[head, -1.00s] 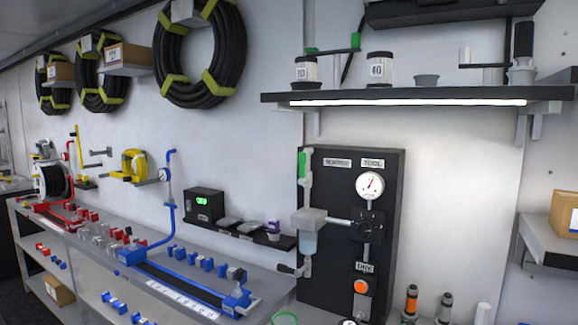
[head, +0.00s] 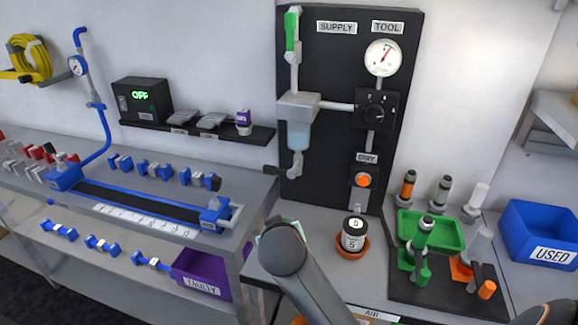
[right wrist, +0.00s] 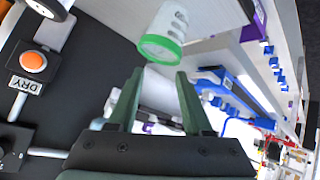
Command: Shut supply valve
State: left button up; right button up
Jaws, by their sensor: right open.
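The supply valve's green lever (head: 292,30) stands upright at the top of a grey pipe, left of the SUPPLY label (head: 337,27) on the black panel (head: 335,70). Below it hangs a filter body with a clear bowl (head: 298,135). My right arm rises from the bottom of the head view; its wrist hides most of its gripper, below the bowl. In the right wrist view the two green fingers of my right gripper (right wrist: 156,76) are apart. A pale grey part shows beyond them; I see no contact. My left gripper is not in view.
A white cup with a green rim (right wrist: 165,38) is just beyond the fingertips in the wrist view. The panel holds a gauge (head: 384,57), a dial (head: 374,112) and an orange button (head: 363,180). A labelled jar (head: 354,233) and green tray (head: 432,229) stand right of my arm.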

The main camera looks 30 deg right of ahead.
jog(key=w+d+r+m+t+h, duration=0.15)
jog(key=w+r, duration=0.25)
jog(key=r, duration=0.5)
jog(key=w+r+m+t+h, duration=0.15)
jog(key=w+r, duration=0.25)
jog(key=r, duration=0.4)
jog(key=m+h, duration=0.5)
jog(key=h, duration=0.1)
send_near(289, 35)
jog(key=p+x, duration=0.3)
jog(key=x, duration=0.6)
jog(key=shift+d+r+p, duration=0.15)
jog(key=shift+d+p, duration=0.05)
jog(key=shift+p, duration=0.1)
jog(key=shift+w+d, duration=0.4)
jog(key=shift+d, duration=0.05)
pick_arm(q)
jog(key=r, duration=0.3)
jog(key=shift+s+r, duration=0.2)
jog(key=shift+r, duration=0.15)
pick_arm(e)
jog(key=shift+c, duration=0.3)
grip_shut()
